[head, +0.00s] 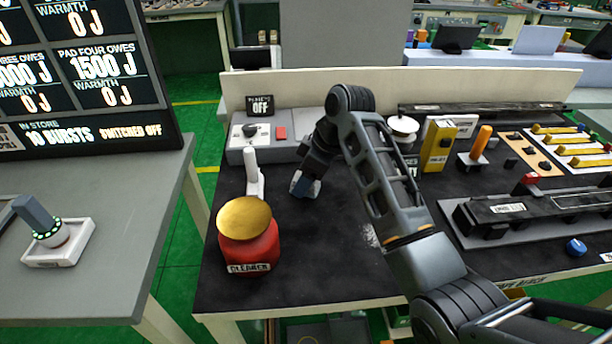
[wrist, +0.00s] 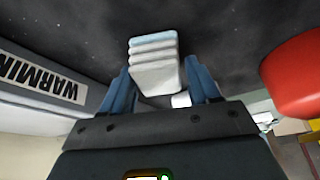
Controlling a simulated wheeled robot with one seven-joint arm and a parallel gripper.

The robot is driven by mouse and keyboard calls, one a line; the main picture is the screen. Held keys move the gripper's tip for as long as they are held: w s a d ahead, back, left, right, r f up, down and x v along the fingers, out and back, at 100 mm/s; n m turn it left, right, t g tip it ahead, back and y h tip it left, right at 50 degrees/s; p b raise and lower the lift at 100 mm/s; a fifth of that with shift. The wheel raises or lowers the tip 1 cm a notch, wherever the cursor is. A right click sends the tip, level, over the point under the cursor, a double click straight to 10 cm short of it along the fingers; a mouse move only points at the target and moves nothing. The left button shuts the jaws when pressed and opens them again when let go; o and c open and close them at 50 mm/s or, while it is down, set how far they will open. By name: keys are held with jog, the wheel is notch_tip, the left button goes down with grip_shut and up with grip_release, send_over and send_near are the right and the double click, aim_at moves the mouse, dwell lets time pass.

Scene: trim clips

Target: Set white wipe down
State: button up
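The white wipe (wrist: 154,72), a folded stack of white layers with a bluish top edge, sits between the blue fingers of my gripper (wrist: 160,88) in the wrist view. The fingers appear closed on its two sides. In the head view my gripper (head: 304,186) points down low over the black mat, behind and right of the red cleaner pot. Only a small pale patch shows there, mostly hidden by the fingers. I cannot tell whether the wipe touches the mat.
The red cleaner pot (head: 249,252) with a gold lid stands at the mat's front left. A grey box (head: 262,136) with a knob and red button stands at the back. Dark mat (head: 310,270) is clear in front of my gripper.

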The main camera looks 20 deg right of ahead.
jog(key=o, duration=0.3)
jog(key=p+v, duration=0.1)
jog(key=v, duration=1.1)
jog(key=shift+r, duration=0.2)
